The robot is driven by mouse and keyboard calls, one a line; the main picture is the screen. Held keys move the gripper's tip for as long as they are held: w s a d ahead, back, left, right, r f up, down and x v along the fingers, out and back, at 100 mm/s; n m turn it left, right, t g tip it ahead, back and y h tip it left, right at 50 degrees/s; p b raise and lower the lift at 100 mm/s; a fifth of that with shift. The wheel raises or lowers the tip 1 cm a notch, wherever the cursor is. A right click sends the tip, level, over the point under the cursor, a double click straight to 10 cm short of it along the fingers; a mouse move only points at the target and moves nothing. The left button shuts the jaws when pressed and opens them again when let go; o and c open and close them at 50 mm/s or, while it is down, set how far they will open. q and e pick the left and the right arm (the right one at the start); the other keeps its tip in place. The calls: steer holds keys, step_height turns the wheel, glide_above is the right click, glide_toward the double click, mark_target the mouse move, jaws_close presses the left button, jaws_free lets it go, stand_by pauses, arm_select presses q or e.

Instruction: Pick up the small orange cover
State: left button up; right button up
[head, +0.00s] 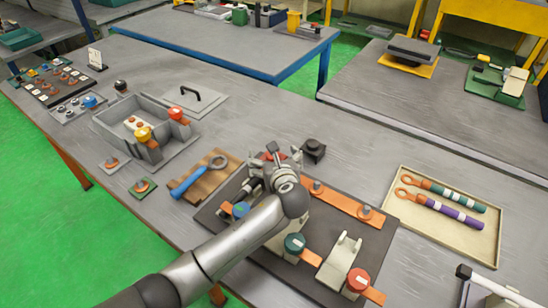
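My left gripper (272,160) is over the back left part of a dark plate (210,215), its arm coming in from the lower left. A small orange-red piece shows at its fingertips, partly hidden by the fingers. I cannot tell whether the gripper touches or holds it, or whether it is the small orange cover. Another orange-red cap (175,113) sits on the grey box (110,128) at the left, near a yellow-orange cap (143,134). A red round cap (358,280) sits at the dark plate's front right. My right gripper is not seen.
The dark plate carries an orange bar (342,202), a teal cap (294,243) and a blue cap (240,210). A blue-handled ring tool (192,181) lies left. A beige tray (493,256) holds two ring-ended tools. A black block (313,149) stands behind the gripper.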

arm_select(q)
steer(key=shift+w+a+f, duration=0.1)
steer(key=shift+w+f, duration=0.05)
steer(key=shift+w, duration=0.25)
steer(key=c, duration=0.9)
steer(key=shift+o, duration=0.2)
